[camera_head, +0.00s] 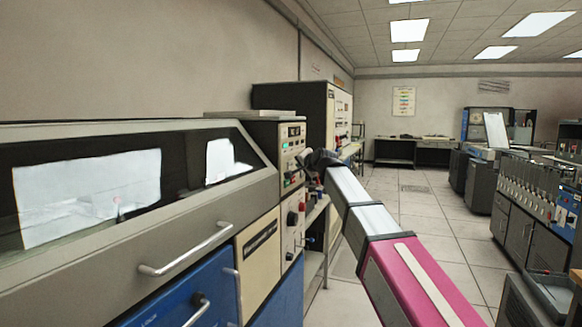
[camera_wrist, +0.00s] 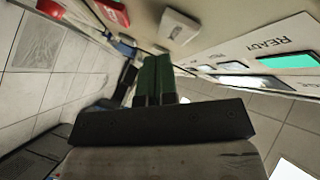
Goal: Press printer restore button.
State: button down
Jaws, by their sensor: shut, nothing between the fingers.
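The printer (camera_head: 130,225) is a large grey and blue cabinet on the left in the head view. Its narrow control panel (camera_head: 291,165) has small displays, lit indicators, buttons and dark knobs. My gripper (camera_head: 304,158) is at the upper part of this panel. In the wrist view its green fingers (camera_wrist: 155,78) are shut together and empty, pointing at the panel face. Near them are a white switch or button (camera_wrist: 179,28), a red part (camera_wrist: 111,12) and a green indicator (camera_wrist: 288,62) beside the word READY. I cannot tell which control is the restore button, or whether the fingertips touch the panel.
A metal handle (camera_head: 186,252) sticks out from the printer front. A tall cabinet (camera_head: 315,112) stands behind the panel. A card machine (camera_head: 535,195) stands at the right. The tiled floor (camera_head: 425,205) between them is clear.

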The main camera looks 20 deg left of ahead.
jog(key=shift+a, duration=0.1)
jog(key=shift+a, duration=0.35)
jog(key=shift+w+a, duration=0.1)
jog(key=shift+a, duration=0.3)
dwell(1.2)
jog(key=shift+d, duration=0.85)
jog(key=shift+d, duration=0.1)
jog(key=d, duration=0.4)
jog(key=shift+s+d, duration=0.3)
jog(key=shift+d, duration=0.1)
